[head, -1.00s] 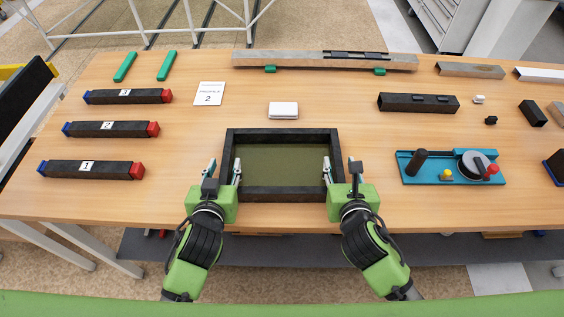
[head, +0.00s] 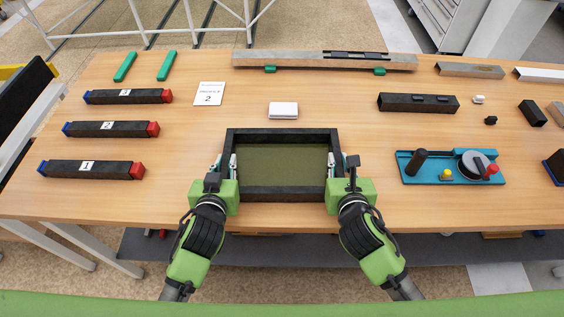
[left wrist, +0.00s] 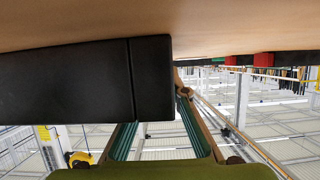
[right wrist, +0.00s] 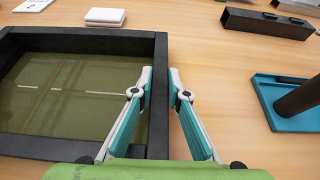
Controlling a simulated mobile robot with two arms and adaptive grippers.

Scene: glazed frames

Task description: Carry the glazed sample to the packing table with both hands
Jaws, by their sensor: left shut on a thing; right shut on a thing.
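The glazed sample is a black rectangular frame (head: 282,193) around a dull green pane (head: 282,158). It lies flat at the table's front middle; its rim also shows in the right wrist view (right wrist: 85,40) and the left wrist view (left wrist: 80,85). My left gripper (head: 226,165) is shut on the frame's left side bar. My right gripper (head: 342,165) is shut on its right side bar. In the right wrist view, the fingers (right wrist: 160,80) sit on either side of that bar. The left fingertips are partly hidden behind the bar in the left wrist view.
The wooden table (head: 240,105) holds numbered black bars (head: 90,170) on the left and a blue fixture (head: 450,168) with a dark handle on the right. A white block (head: 283,110) lies behind the frame. A long grey beam (head: 290,60) lies at the back.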

